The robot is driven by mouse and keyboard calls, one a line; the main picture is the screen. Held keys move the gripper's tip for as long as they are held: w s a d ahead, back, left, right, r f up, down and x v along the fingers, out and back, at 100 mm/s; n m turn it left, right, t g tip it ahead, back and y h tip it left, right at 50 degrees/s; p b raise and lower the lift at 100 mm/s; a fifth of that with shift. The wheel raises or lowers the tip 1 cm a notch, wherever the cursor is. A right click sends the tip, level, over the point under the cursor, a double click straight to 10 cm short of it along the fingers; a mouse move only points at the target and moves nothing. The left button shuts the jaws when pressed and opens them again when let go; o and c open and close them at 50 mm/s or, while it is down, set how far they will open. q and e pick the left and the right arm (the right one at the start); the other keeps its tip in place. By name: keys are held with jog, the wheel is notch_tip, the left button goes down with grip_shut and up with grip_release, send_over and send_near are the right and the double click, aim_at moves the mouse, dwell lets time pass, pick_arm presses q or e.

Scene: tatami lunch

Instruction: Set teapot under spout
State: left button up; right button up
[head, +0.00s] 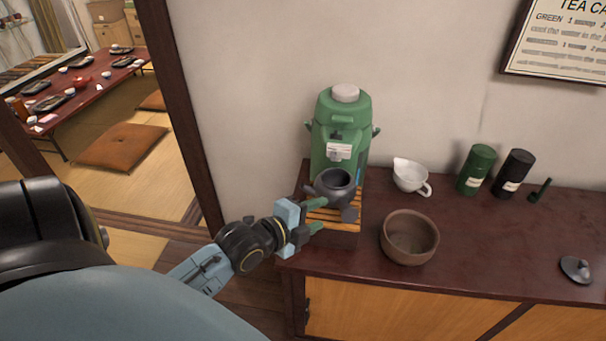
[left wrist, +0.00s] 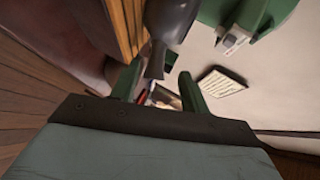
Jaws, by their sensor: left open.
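The dark grey teapot (head: 336,186) stands lidless on a slatted wooden stand (head: 334,219) in front of the green dispenser (head: 342,130), close below its front. In the left wrist view, the teapot's grey handle (left wrist: 156,62) reaches down between the two open fingers (left wrist: 160,88). I cannot tell whether the fingers touch it. A grey lid (head: 576,268) lies on the cabinet at the far right. My right gripper is not in view.
A brown bowl (head: 409,238) sits right of the stand. A white pitcher (head: 410,176), a green canister (head: 476,170), a black canister (head: 513,174) and a small green scoop (head: 540,190) stand along the wall. The cabinet top (head: 490,250) is clear between bowl and lid.

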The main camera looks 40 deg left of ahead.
pick_arm(q)
jog(key=shift+v, duration=2.1)
